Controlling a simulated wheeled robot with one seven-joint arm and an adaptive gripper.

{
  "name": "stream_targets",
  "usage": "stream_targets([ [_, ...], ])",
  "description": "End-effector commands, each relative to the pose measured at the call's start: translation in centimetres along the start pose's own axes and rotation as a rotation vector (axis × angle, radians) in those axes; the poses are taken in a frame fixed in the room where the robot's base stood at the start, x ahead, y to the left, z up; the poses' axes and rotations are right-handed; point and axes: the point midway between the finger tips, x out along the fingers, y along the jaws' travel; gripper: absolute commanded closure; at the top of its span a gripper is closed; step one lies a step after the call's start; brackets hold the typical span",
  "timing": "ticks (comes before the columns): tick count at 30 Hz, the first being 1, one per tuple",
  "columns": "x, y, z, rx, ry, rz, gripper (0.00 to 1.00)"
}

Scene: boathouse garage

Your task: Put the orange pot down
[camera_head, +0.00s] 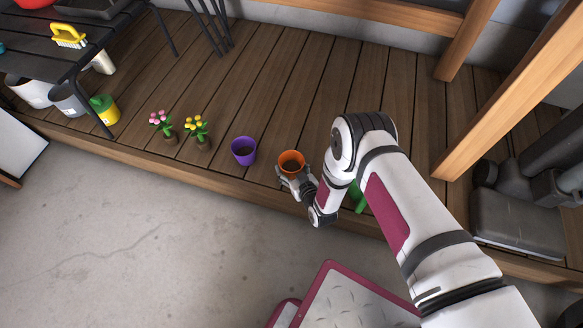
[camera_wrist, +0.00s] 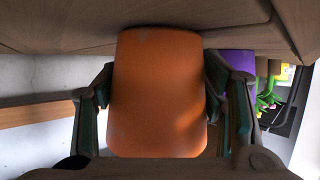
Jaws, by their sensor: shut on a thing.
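The orange pot (camera_head: 291,157) is by the front edge of the wooden deck, to the right of the purple pot. My gripper (camera_head: 293,175) is shut on it from the front side. In the wrist view the orange pot (camera_wrist: 158,95) fills the middle, with one finger on each side of it. The pot looks upright. Its rim is close to the deck planks in the head view, but I cannot tell whether its base touches the deck.
A purple pot (camera_head: 243,150) stands just left, with yellow flowers (camera_head: 197,132) and pink flowers (camera_head: 163,126) beyond. Something green (camera_head: 357,197) is partly hidden behind my arm. A black table (camera_head: 50,45) is at the upper left. The deck behind the pots is clear.

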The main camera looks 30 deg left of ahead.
Motion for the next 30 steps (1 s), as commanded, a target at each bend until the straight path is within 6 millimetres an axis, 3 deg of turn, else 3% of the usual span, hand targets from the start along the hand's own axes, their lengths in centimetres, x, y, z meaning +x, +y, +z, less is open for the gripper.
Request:
stream_targets([
  [5,0.1,0.0,0.2,0.000,0.000,0.000,0.72],
  [6,0.1,0.0,0.2,0.000,0.001,0.000,0.30],
  [9,0.1,0.0,0.2,0.000,0.000,0.000,0.13],
  [22,-0.5,0.0,0.3,0.000,-0.001,0.000,0.13],
  [30,-4.9,0.0,0.3,0.001,-0.004,-0.001,0.13],
])
